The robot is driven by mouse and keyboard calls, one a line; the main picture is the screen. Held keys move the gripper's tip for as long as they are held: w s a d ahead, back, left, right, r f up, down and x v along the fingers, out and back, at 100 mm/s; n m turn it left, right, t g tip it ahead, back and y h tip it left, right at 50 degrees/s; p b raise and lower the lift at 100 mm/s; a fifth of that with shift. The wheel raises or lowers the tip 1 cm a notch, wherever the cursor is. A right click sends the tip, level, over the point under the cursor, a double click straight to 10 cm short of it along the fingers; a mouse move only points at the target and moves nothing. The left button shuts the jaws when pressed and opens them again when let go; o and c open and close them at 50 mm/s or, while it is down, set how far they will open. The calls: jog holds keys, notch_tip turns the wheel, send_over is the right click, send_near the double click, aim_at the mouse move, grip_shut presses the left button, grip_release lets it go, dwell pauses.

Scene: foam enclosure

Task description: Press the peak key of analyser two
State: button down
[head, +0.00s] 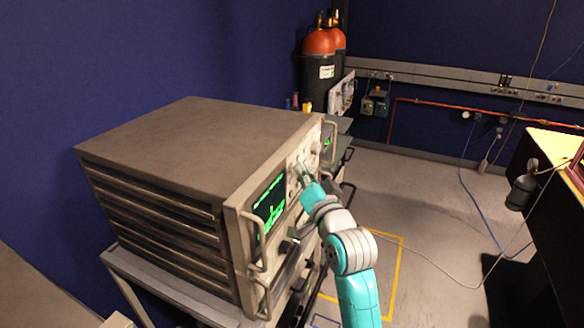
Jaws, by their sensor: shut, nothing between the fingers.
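A large beige-grey analyser (190,150) stands on a metal cart at the left. Its front panel faces right and carries a lit screen (269,207) with a green trace, plus knobs and keys beside it. My gripper (301,170) is shut and empty, at the panel just right of the screen. I cannot tell whether its tips touch the panel. My gripper and arm hide part of the keys, and no key label is readable. A second green screen (327,142) shows in part beyond the panel's far handle. I cannot read which analyser is number two.
Metal handles (256,240) stick out from the panel's edges. The cart (170,288) stands below. Red-topped cylinders (319,42) stand at the back. Cables cross the open grey floor (420,200). A dark bench with a yellow top (552,147) is at the right.

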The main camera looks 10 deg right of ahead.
jog(key=shift+s+d, duration=0.3)
jog(key=shift+d, duration=0.1)
jog(key=shift+s+d, duration=0.75)
jog(key=shift+d, duration=0.25)
jog(key=shift+s+d, duration=0.75)
jog(key=shift+d, duration=0.25)
jog(key=s+f+n+g+h, duration=0.1)
jog(key=s+f+g+h, duration=0.15)
jog(key=s+f, duration=2.05)
jog(key=s+f+n+g, duration=0.1)
jog(key=s+n, duration=0.1)
jog(key=s, duration=1.2)
jog(key=s+a+f+n+g, duration=0.1)
jog(key=s+n, duration=0.1)
jog(key=s, duration=1.3)
jog(key=shift+a+f+n, duration=0.15)
jog(key=shift+f+n, duration=0.15)
